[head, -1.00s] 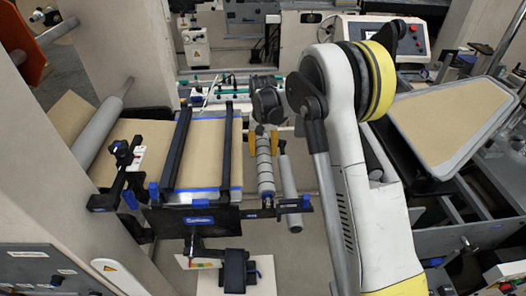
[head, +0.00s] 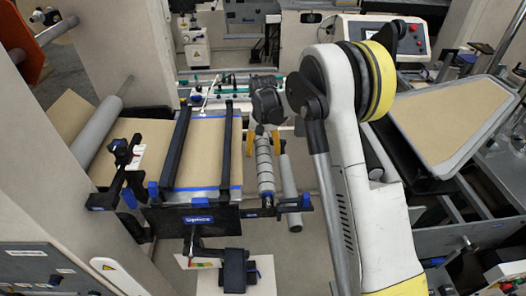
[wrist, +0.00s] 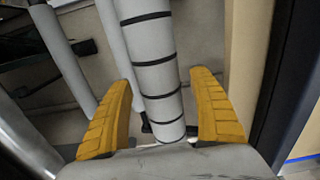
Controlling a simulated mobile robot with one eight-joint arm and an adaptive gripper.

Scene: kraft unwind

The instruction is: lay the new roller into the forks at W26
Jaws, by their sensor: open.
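The new roller, a pale grey roller with several black rings (head: 264,168), lies lengthwise to the right of the brown web in the head view. Its near end is by a blue-and-black bracket (head: 282,206), where the forks' contact with it is too small to tell. My gripper (head: 264,143) is at the roller's far part. In the wrist view the ringed roller (wrist: 156,70) runs between the two yellow fingers of my gripper (wrist: 162,112). The fingers are open, with a gap visible on each side of the roller. No W26 label is readable.
A plain grey roller (head: 290,190) lies close to the right of the ringed one. The brown web on its table (head: 205,150), crossed by black bars (head: 177,150), is at left. A machine with a brown panel (head: 440,125) stands at right.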

